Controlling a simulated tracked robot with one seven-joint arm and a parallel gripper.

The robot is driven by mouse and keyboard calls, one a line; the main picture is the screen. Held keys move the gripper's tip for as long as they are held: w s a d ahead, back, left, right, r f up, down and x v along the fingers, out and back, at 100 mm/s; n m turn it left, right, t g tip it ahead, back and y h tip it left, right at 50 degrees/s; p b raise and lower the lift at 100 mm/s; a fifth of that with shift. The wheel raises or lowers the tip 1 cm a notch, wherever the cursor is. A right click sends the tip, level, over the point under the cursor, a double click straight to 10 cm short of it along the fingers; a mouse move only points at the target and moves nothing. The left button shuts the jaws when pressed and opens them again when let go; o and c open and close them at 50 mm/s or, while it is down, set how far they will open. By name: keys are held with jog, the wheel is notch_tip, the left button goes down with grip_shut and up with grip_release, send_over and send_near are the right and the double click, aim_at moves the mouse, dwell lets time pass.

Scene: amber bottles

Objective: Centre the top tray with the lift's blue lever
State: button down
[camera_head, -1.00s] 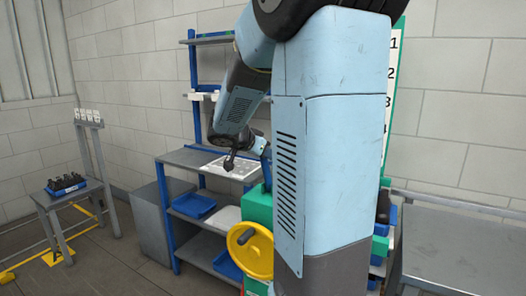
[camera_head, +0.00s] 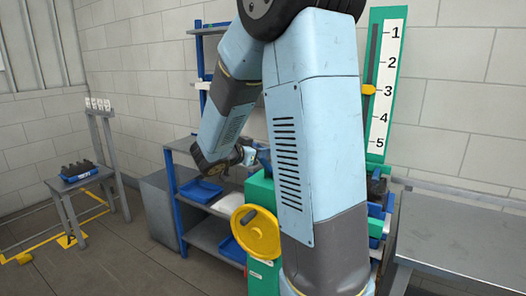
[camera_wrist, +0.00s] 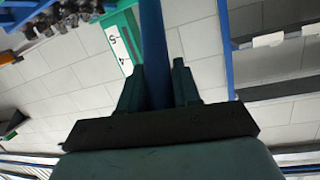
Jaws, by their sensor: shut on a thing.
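The lift's blue lever (camera_wrist: 153,45) runs up the middle of the wrist view as a blue bar. My gripper (camera_wrist: 157,78) is shut on it, with one dark finger on each side. In the head view my gripper (camera_head: 247,156) is at the lever beside the green lift housing (camera_head: 260,200), and the grip is small there. The lift's number scale (camera_head: 385,85) runs from 1 to 5, with a yellow pointer (camera_head: 369,90) near 3. A blue tray edge with dark items (camera_head: 377,186) shows right of my arm; most of the lift is hidden behind the arm.
A yellow handwheel (camera_head: 256,233) sits low on the lift's front. A blue-post shelf (camera_head: 172,205) with a blue bin (camera_head: 201,191) stands left of it. A grey table (camera_head: 465,240) is at the right. A small stand (camera_head: 95,180) holds a blue tray with dark items at far left.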

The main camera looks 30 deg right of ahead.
jog(key=shift+w+a+f, duration=0.1)
jog(key=shift+a, duration=0.1)
jog(key=c, duration=1.1)
grip_release()
jog(key=shift+o, duration=1.1)
jog(key=shift+d, duration=0.1)
jog(key=v, duration=1.4)
jog(key=shift+d, duration=0.1)
